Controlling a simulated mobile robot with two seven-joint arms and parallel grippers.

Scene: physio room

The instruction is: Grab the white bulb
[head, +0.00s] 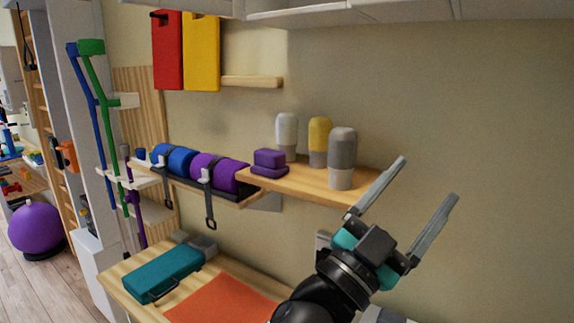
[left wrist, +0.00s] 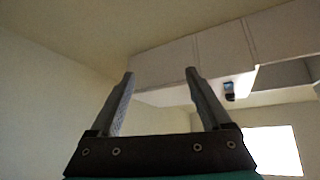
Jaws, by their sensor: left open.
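The white bulb (head: 286,130) stands upright at the back left of the wooden wall shelf (head: 310,187). A yellow bulb (head: 319,140) stands to its right, and a larger-looking grey bulb (head: 342,158) stands nearer the front. My left gripper (head: 428,179) is open and empty, to the right of the shelf and apart from the bulbs, its fingers pointing up and right. In the left wrist view its open fingers (left wrist: 160,73) show with only wall and ceiling-side cabinets beyond. My right gripper is not in view.
Purple blocks (head: 269,163) sit on the shelf beside the white bulb. Blue and purple rolls (head: 212,172) lie on a rack to the left. Below is a bench with a teal case (head: 163,272) and an orange mat (head: 232,302). White cabinets (head: 350,11) hang above.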

